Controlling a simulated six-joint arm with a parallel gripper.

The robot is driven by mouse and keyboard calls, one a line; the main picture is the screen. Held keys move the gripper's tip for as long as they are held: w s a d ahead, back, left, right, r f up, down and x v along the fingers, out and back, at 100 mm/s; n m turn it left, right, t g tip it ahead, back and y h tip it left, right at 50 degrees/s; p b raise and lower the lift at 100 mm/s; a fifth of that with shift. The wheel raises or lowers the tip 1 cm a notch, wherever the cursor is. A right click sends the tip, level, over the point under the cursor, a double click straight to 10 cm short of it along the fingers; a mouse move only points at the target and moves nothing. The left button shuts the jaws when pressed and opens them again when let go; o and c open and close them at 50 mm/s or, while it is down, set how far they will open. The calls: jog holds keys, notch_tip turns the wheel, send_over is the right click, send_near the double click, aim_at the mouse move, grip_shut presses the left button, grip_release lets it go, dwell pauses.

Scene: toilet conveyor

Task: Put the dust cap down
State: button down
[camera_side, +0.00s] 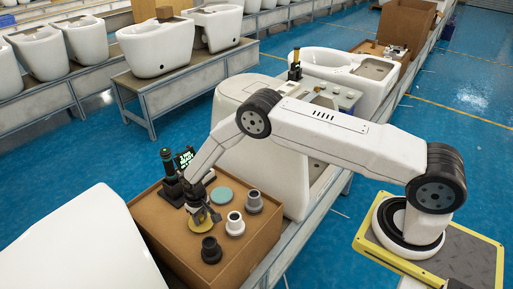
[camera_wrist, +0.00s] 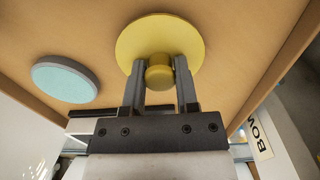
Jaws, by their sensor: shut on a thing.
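The yellow dust cap is a round disc with a short knob; it shows in the wrist view (camera_wrist: 190,35) and in the side view (camera_side: 201,225). My gripper (camera_wrist: 159,68) is shut on the knob, with one finger on each side. In the side view, my gripper (camera_side: 205,214) points down over the brown box top (camera_side: 165,228). The cap lies flat at or very near this surface; I cannot tell whether it touches. The fingers hide part of the cap in the side view.
A teal disc (camera_side: 221,196) lies close to the cap, also in the wrist view (camera_wrist: 64,80). Grey (camera_side: 254,202), white (camera_side: 235,224) and dark (camera_side: 211,250) fittings stand to its right and front. A dark device with a lit display (camera_side: 184,157) stands behind. White toilets surround the box.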

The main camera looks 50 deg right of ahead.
aim_at(200, 215)
jog(key=shift+f, duration=0.2)
jog(key=shift+c, duration=1.8)
grip_release()
jog(key=shift+r, duration=0.15)
notch_tip(200, 215, up, 12)
